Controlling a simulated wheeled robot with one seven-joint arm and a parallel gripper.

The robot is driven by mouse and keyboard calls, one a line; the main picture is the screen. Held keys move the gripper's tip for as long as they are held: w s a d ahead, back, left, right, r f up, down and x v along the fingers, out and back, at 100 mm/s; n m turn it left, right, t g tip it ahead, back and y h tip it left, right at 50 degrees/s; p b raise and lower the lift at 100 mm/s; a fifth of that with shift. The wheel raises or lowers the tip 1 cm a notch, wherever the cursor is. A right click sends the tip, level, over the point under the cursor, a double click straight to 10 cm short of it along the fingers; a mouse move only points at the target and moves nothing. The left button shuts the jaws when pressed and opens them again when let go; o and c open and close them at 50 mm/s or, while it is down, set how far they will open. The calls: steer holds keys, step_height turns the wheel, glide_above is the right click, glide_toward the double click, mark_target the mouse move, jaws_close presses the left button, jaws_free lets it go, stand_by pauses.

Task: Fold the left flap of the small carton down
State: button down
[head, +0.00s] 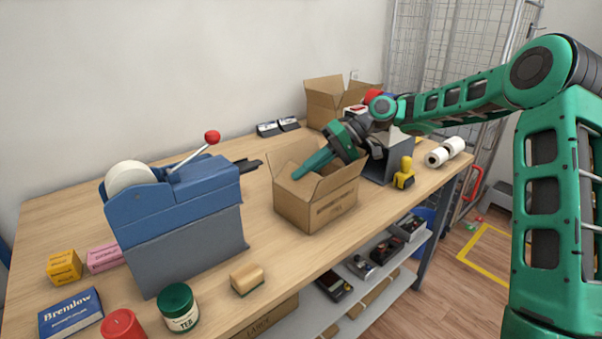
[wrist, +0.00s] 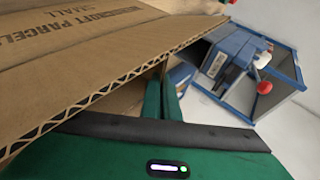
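The small carton (head: 315,207) stands open on the counter, with brown flaps raised around its top. A flap at its back left (head: 284,160) stands up, and one at the right (head: 340,178) slants up and outward. My gripper (head: 297,174) reaches in from the upper right, its fingertips over the carton's left part, near the left side. In the wrist view my gripper's green fingers (wrist: 164,92) lie close together with nothing visible between them. A printed cardboard panel (wrist: 95,55) with a corrugated edge covers part of them. Whether the fingers touch a flap is unclear.
A blue tape dispenser (head: 180,195) on a grey block stands left of the carton. A larger open carton (head: 325,100) and a grey bin stand behind. A yellow item (head: 404,175) is at the right.

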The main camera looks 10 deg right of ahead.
stand_by(0.3)
steer(key=c, duration=2)
jaws_free()
steer(key=shift+w, duration=0.1)
steer(key=v, duration=1)
steer(key=shift+d+r, duration=0.1)
steer(key=shift+d, duration=0.35)
